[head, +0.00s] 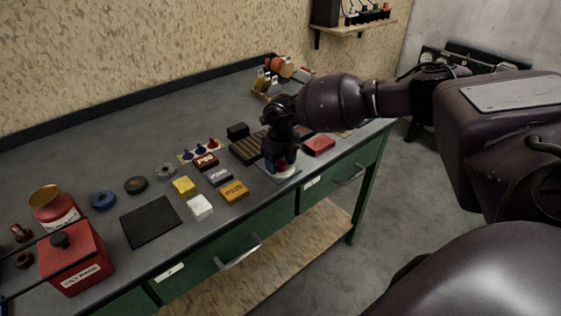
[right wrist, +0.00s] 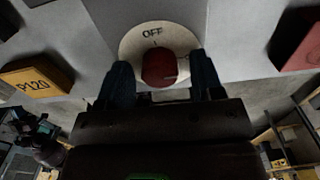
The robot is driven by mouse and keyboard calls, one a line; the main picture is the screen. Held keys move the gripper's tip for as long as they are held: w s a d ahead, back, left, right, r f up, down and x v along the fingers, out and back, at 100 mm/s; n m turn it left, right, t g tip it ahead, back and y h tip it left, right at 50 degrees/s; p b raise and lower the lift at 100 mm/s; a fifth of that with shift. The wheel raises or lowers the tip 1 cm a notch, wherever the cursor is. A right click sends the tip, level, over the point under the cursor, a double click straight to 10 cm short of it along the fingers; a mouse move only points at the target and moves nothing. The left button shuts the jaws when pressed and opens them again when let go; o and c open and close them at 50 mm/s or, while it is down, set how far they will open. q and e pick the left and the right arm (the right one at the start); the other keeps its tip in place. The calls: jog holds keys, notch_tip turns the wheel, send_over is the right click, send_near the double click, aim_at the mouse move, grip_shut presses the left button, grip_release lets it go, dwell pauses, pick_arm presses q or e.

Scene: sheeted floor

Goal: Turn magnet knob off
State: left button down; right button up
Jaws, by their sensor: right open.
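The magnet knob is a red knob (right wrist: 159,68) on a round white dial plate (right wrist: 130,45) marked OFF, seen in the right wrist view. A short dark mark is on the dial below the lettering. My right gripper (right wrist: 164,85) is open, with one dark blue finger on each side of the red knob; I cannot tell whether they touch it. In the head view my right gripper (head: 280,166) points down over the bench near its front edge and hides most of the knob and dial. My left gripper is not in view.
The grey bench (head: 85,165) holds a yellow block (head: 234,191), a red block (head: 319,145) and a dark slotted block (head: 249,149) close around my right gripper. A black mat (head: 150,222) and a red box (head: 75,262) are farther left. The wall is behind.

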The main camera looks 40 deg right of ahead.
jog(key=c, duration=0.9)
